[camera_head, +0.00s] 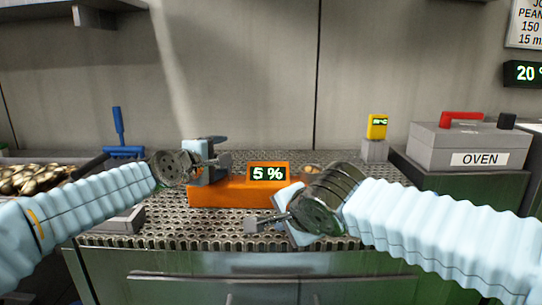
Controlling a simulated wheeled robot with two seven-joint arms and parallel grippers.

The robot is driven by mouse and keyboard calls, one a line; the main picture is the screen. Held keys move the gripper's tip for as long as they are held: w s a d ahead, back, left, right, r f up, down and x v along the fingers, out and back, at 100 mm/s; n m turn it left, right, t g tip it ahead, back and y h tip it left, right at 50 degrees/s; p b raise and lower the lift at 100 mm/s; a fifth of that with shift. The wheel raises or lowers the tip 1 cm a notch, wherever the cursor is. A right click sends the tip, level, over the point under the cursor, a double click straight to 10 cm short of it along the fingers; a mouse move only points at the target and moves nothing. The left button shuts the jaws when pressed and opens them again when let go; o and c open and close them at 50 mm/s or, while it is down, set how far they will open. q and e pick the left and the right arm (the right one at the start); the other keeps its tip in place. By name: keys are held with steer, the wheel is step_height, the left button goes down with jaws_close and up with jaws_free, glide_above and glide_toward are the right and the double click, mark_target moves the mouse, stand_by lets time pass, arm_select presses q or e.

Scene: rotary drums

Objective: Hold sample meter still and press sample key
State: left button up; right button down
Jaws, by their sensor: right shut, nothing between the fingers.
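The sample meter is a low orange block (232,191) with a raised housing and a dark display (268,174) that reads "5 %". It stands on the perforated metal worktop. My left gripper (218,162) is at the meter's left end, overlapping it in the picture. Whether its fingers touch the meter or are open or shut does not show clearly. My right gripper (256,224) is shut and empty, in front of the meter and pointing left. The meter's right end is partly hidden behind my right wrist. I cannot make out the sample key.
A grey oven box (470,148) with a red handle stands at the right. A small yellow display unit (377,127) sits on a grey block behind. A tray of brown pods (32,179) and a blue-handled tool (119,128) are at the left.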

arm_select(q)
steer(key=shift+o, duration=0.4)
steer(key=o, duration=0.4)
steer(key=shift+s, duration=0.1)
